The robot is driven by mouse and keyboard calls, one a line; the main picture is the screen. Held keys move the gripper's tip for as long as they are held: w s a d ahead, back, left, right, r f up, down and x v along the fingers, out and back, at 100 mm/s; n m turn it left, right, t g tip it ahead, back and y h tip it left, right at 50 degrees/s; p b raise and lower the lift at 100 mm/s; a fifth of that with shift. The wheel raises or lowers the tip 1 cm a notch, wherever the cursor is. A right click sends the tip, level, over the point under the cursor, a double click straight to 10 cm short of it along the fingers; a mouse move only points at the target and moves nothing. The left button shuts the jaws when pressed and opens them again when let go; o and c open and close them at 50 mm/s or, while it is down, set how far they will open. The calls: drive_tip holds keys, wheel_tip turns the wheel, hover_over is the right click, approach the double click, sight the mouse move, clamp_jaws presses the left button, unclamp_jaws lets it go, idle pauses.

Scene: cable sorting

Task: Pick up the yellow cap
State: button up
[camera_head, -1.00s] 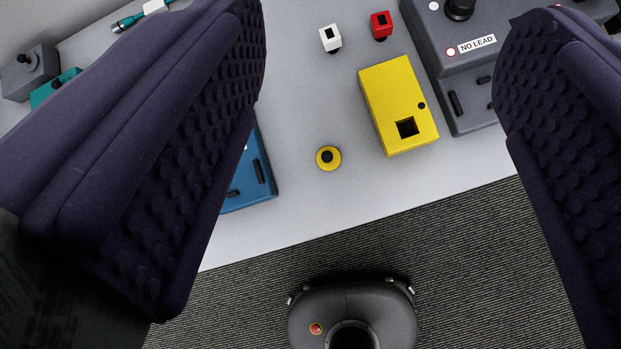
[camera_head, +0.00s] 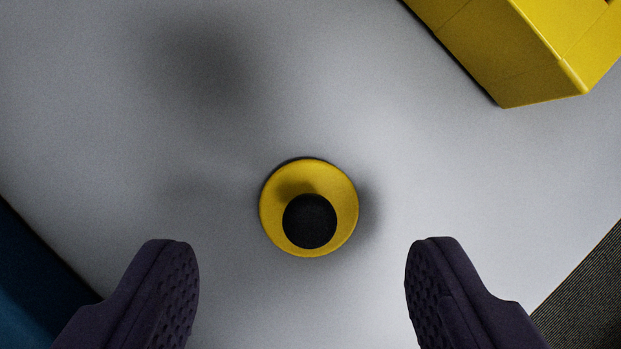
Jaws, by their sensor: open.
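The yellow cap (camera_head: 284,188) is a round yellow disc with a black knob on its top. It lies on the pale grey table (camera_head: 130,130) near the middle of the view. My gripper (camera_head: 302,290) is open and empty, with one dark purple, studded finger at the lower left and the other at the lower right. In the picture the cap sits between and slightly above the two fingertips, with wide gaps on both sides. The fingers do not touch it.
A yellow box (camera_head: 530,60) stands at the top right. A dark blue object (camera_head: 30,285) shows at the lower left. The table edge and dark floor (camera_head: 590,295) show at the lower right. The table around the cap is clear, with soft shadows on it.

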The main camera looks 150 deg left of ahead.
sight(310, 242)
drive_tip(key=b+x, duration=0.1)
drive_tip(key=x, duration=0.2)
drive_tip(key=shift+d+f, duration=0.1)
drive_tip(key=shift+f, duration=0.15)
drive_tip(key=shift+s+r, duration=0.1)
drive_tip(key=c, duration=1.1)
